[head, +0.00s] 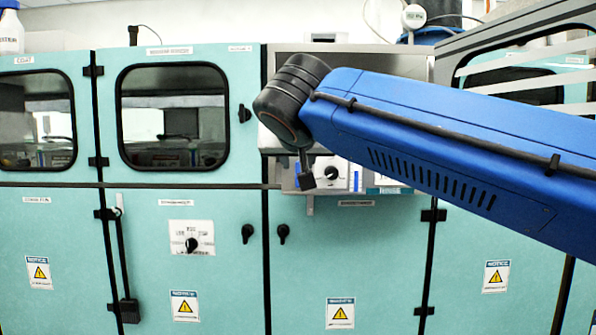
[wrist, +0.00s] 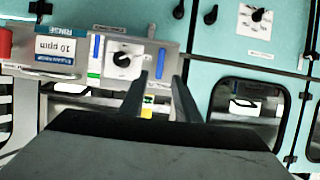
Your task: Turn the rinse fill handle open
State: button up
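A control panel (wrist: 75,42) has a label reading RINSE and a 10 ppm display in the wrist view, where the lettering is upside down. A black rotary knob (wrist: 122,60) sits on its white dial plate, between blue strips. I take this as the rinse fill handle, though its own label is unreadable. The knob also shows in the head view (head: 332,172), just right of my arm's end. My gripper (wrist: 162,76) is open and empty, its two dark fingers apart. In the wrist view the fingertips appear just beside the knob; contact cannot be told.
Another black knob (head: 191,245) sits on a white plate on the lower left cabinet. A hanging black lever (head: 127,308) is at its left. Small door latches (head: 247,234) and windows (head: 172,116) line the teal cabinets. My blue arm hides part of the panel.

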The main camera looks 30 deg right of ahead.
aim_at(298, 171)
jog(key=shift+x, duration=3.95)
grip_shut()
